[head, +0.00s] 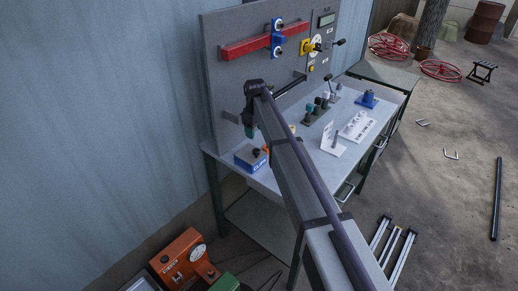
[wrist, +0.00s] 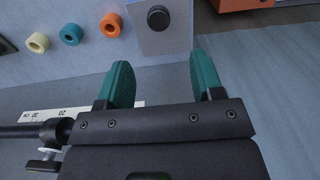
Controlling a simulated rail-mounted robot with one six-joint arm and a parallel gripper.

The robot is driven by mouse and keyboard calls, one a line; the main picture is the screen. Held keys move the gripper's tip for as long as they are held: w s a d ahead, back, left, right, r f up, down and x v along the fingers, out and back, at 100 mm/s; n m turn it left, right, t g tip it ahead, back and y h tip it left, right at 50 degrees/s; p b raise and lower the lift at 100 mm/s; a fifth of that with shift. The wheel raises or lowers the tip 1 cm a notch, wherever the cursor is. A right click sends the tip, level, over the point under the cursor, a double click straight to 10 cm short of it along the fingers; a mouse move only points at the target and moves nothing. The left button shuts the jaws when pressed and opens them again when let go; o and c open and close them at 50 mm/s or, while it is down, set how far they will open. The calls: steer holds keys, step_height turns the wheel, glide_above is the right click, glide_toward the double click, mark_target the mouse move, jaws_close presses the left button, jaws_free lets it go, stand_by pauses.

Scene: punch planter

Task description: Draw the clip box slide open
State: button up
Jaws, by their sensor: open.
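The clip box (head: 250,163) is a small blue box with white lettering on its front, at the left end of the bench in the head view. A dark knob shows on its top. My gripper (head: 249,125) hangs above the box, near the upright panel, and is apart from it. In the wrist view my gripper (wrist: 168,82) has its two green fingers spread with nothing between them. Beyond the fingertips is a grey plate with a round black knob (wrist: 159,17). I cannot tell for sure whether this plate is the box's slide.
The grey panel (head: 225,90) with a red bar (head: 250,46) stands behind the bench (head: 300,178). Several small fixtures, including a white block (head: 357,127) and a blue one (head: 368,99), stand right of my arm. Coloured rings (wrist: 71,34) and a ruler (wrist: 60,113) show in the wrist view.

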mark_target(256, 150)
step_height(256, 150, down, 11)
steer(key=b, duration=1)
steer(key=shift+w, duration=0.1)
steer(key=shift+r, duration=0.15)
steer(key=shift+d, duration=0.1)
